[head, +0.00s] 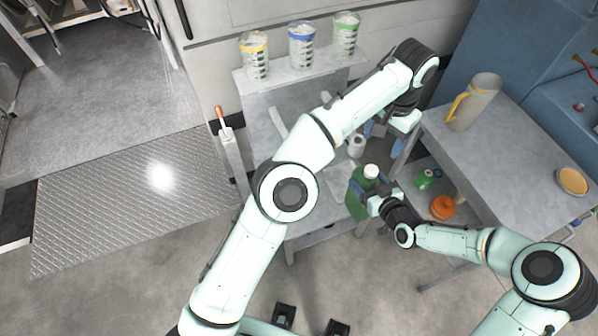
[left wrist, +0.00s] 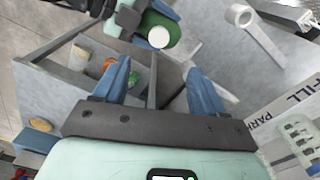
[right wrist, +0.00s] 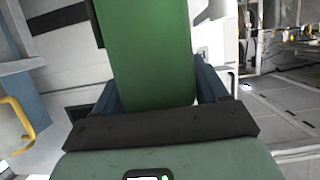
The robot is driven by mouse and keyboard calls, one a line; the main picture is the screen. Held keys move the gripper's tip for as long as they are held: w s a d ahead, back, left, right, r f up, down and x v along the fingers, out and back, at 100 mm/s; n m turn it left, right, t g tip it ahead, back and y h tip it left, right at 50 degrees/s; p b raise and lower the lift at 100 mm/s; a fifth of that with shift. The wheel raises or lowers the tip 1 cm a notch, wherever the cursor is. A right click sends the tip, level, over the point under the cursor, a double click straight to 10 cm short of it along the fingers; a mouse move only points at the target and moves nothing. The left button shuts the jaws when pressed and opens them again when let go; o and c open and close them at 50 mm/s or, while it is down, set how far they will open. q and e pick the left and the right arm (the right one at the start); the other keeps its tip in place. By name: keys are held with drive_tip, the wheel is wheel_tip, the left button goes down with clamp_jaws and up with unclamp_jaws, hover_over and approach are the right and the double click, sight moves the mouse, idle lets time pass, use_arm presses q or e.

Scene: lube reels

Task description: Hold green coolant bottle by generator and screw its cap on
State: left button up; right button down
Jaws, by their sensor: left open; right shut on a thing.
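The green coolant bottle (head: 357,203) is held upright at the front edge of the grey bench, with a round white cap or top (head: 371,171) on its upper end. Whether that top is seated cannot be told. My right gripper (head: 372,192) is shut on the bottle; the bottle's green side (right wrist: 148,50) fills the middle of the right wrist view. My left gripper (head: 386,138) is open and empty, above and behind the bottle. In the left wrist view, the bottle (left wrist: 182,30) and its white top (left wrist: 158,37) lie beyond the open fingers (left wrist: 158,68).
Three jars, including a blue-banded one (head: 302,47), stand on the back ledge. The right table carries a yellow-handled pitcher (head: 483,100) and a round dish (head: 572,181). A green can (head: 424,179) and orange object (head: 442,207) sit below.

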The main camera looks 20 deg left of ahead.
drive_tip(key=shift+r, duration=0.1)
use_arm(q)
drive_tip(key=w+a+f+n+t, duration=0.1)
drive_tip(key=w+a+f+n, duration=0.15)
drive_tip(key=w+f, duration=0.4)
drive_tip(key=s+a+f+n, duration=0.4)
drive_tip(key=a+f+n, duration=0.4)
drive_tip(key=a+f, duration=0.15)
drive_tip(key=s+a+f+g+h, duration=0.1)
drive_tip(key=s+f, duration=0.2)
drive_tip(key=f, duration=0.4)
drive_tip(key=s+a+f+h, duration=0.1)
drive_tip(key=s+f, duration=0.2)
drive_tip(key=f, duration=0.4)
use_arm(e)
drive_tip(key=shift+w, duration=0.1)
use_arm(q)
drive_tip(key=s+a+f+m+h, duration=0.1)
drive_tip(key=s+f, duration=1)
drive_tip(key=s, duration=0.2)
drive_tip(key=s+a+f+g, duration=0.1)
drive_tip(key=s+f, duration=0.1)
drive_tip(key=s, duration=1.6)
drive_tip(key=shift+f+h, duration=0.15)
drive_tip(key=shift+h, duration=0.15)
drive_tip(key=shift+s, duration=0.1)
use_arm(e)
drive_tip(key=shift+r, duration=0.15)
